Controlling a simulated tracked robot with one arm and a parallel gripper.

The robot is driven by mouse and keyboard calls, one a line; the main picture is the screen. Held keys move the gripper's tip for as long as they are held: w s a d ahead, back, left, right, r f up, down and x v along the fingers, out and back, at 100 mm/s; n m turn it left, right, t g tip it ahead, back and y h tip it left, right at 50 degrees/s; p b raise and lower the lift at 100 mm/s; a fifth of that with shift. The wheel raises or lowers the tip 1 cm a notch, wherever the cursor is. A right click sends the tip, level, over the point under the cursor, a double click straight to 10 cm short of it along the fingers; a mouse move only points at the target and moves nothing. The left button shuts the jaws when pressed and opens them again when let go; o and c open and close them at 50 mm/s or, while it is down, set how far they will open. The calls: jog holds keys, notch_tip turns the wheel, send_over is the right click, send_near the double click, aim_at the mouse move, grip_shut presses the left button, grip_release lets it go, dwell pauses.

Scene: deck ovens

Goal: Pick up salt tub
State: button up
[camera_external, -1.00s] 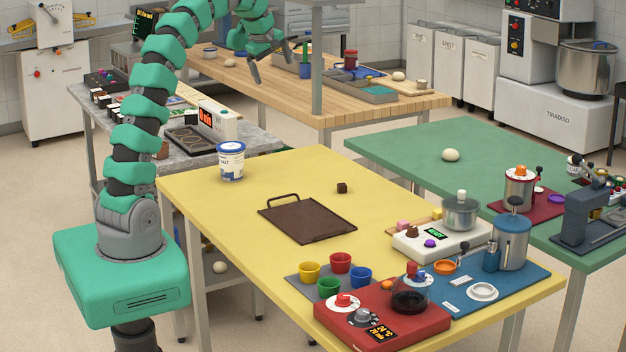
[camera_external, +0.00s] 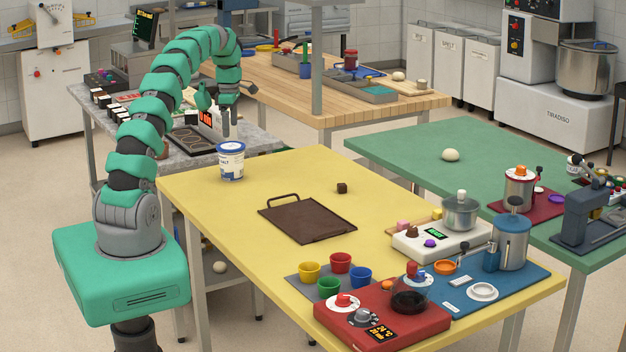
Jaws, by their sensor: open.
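The salt tub (camera_external: 231,164) is a white tub with a blue lid and a blue label. It stands upright on the yellow table (camera_external: 200,193), near its far left corner. My gripper (camera_external: 226,128) hangs just above the tub's lid and points down. It is open and empty. One finger shows clearly above the lid; the other is hard to make out. I cannot tell whether a fingertip touches the lid.
Coloured cups and a red device (camera_external: 383,318) occupy the table's front. The table around the tub is clear.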

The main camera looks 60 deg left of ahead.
aim_at(231, 145)
notch_tip(231, 145, down, 10)
jog(key=shift+f, duration=0.25)
jog(key=c, duration=1.4)
jog(key=shift+o, duration=0.2)
jog(key=shift+r, duration=0.1)
